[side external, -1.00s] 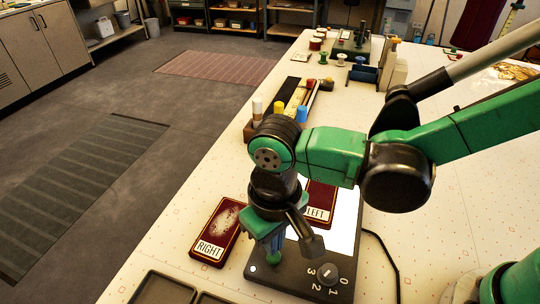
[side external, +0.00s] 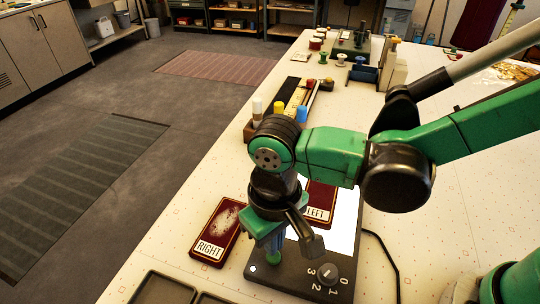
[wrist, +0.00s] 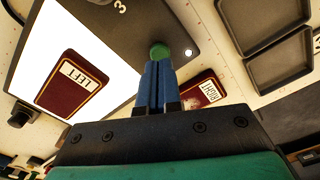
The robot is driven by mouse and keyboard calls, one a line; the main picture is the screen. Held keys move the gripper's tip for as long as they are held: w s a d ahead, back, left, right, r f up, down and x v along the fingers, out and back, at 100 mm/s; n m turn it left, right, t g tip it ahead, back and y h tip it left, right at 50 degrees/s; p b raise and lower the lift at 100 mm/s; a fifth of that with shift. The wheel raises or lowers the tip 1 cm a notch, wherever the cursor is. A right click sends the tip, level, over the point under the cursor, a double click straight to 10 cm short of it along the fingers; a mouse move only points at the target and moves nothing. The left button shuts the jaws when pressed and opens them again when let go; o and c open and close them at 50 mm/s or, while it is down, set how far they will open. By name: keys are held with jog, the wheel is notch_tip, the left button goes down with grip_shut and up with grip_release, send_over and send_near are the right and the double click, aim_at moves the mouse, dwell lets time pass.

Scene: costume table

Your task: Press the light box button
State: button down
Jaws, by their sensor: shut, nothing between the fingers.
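The light box (side external: 290,277) lies on the table with its dark control strip toward the near side and its panel (side external: 343,225) bright white. A round green button (side external: 273,259) sits on the strip; it also shows in the wrist view (wrist: 160,51). My gripper (side external: 271,250) points down with its blue fingers shut and empty. In the wrist view the fingertips (wrist: 159,64) are right at the button and overlap its edge. I cannot tell whether they touch it or whether it is pushed in.
A knob (side external: 327,273) marked 0 to 3 and a small white dot (side external: 253,268) are on the strip. The LEFT plaque (side external: 320,199) lies on the bright panel; the RIGHT plaque (side external: 214,232) lies beside the box. Dark trays (side external: 163,288) stand at the front edge.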

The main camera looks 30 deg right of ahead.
jog(key=shift+f, duration=1.25)
jog(key=shift+r, duration=3.75)
jog(key=w+d+r+m+t, duration=0.1)
jog(key=d+t, duration=0.2)
jog(key=d, duration=0.8)
jog(key=w+d+r+m+t, duration=0.2)
jog(key=d+t, duration=0.2)
jog(key=d, duration=0.7)
